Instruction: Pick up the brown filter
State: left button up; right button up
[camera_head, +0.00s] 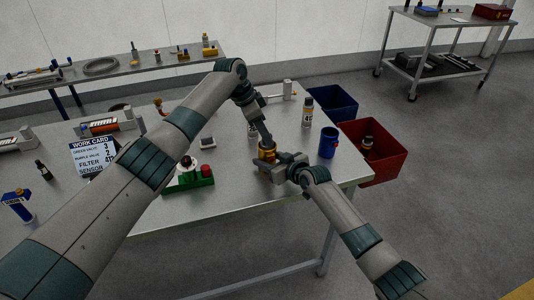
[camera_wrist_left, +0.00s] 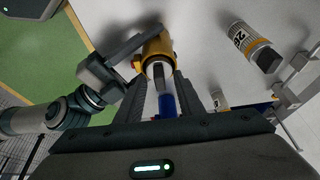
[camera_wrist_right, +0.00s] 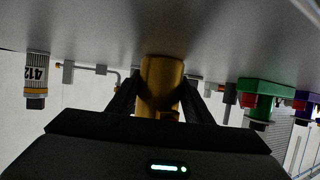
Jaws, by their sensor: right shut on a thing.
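The brown filter, a gold-brown cylinder (camera_head: 267,154), stands upright near the table's front right edge. My right gripper (camera_wrist_right: 160,98) is shut on its sides, and this gripper also shows in the head view (camera_head: 274,168). In the right wrist view the filter (camera_wrist_right: 161,82) sits between the fingers, with its far end close to the table. My left gripper (camera_wrist_left: 157,92) is open above it and points down at its grey end. In the left wrist view the filter (camera_wrist_left: 157,49) is just beyond the left fingertips. Contact with them cannot be told.
A green block with a red knob (camera_head: 196,180) is left of the grippers. A labelled bottle (camera_head: 307,112) and a blue cup (camera_head: 328,143) stand to the right. A red bin (camera_head: 387,158) and a blue bin (camera_head: 335,100) are past the table's right edge. A work card (camera_head: 92,157) stands left.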

pick_arm(q)
grip_shut()
notch_tip(320, 180, up, 18)
dwell(0.9)
pick_arm(e)
jog(key=o, duration=1.3)
